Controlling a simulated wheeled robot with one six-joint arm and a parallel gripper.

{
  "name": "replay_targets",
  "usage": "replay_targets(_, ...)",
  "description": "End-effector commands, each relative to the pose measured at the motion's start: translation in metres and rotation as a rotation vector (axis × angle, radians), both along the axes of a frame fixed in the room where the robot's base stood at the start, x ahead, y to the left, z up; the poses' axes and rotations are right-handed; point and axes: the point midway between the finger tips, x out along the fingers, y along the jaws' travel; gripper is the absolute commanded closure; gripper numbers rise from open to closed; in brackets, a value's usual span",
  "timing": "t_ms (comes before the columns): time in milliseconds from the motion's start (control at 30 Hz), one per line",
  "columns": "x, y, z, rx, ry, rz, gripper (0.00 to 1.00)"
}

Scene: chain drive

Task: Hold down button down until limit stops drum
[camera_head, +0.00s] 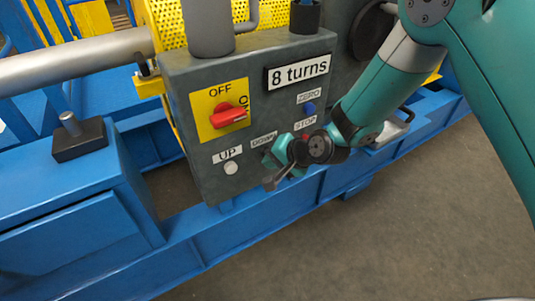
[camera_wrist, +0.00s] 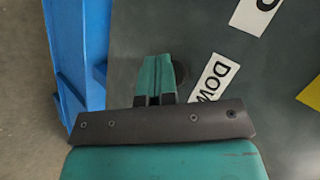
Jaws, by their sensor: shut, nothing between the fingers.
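The grey control box (camera_head: 187,100) carries a DOWN label (camera_head: 264,140), which also shows in part in the wrist view (camera_wrist: 214,79). My gripper (camera_head: 272,158) is at the box face just below that label. In the wrist view its teal fingers (camera_wrist: 157,72) are shut together and empty. A dark round shape (camera_wrist: 182,72) shows beside the fingertips, partly behind them; it may be the down button or a shadow. The down button is otherwise hidden, and I cannot tell whether it is pressed. A display plate (camera_head: 299,71) reads "8 turns". The drum is not clearly in view.
A white UP button (camera_head: 231,168) lies left of my gripper. A red OFF/ON switch (camera_head: 229,116) on a yellow plate is above. A blue ZERO button (camera_head: 309,108) is up and right, near the STOP label (camera_head: 305,123). A blue frame (camera_head: 215,230) runs below the box.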

Motion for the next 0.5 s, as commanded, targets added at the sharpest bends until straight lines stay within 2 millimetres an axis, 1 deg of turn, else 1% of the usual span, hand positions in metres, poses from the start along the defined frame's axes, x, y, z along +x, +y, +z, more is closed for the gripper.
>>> replay_targets(267,-0.0002,-0.0003,0.0003,0.001,-0.001,-0.001,1.00)
replay_targets(500,-0.0090,-0.0064,0.0006,0.002,0.001,-0.001,1.00)
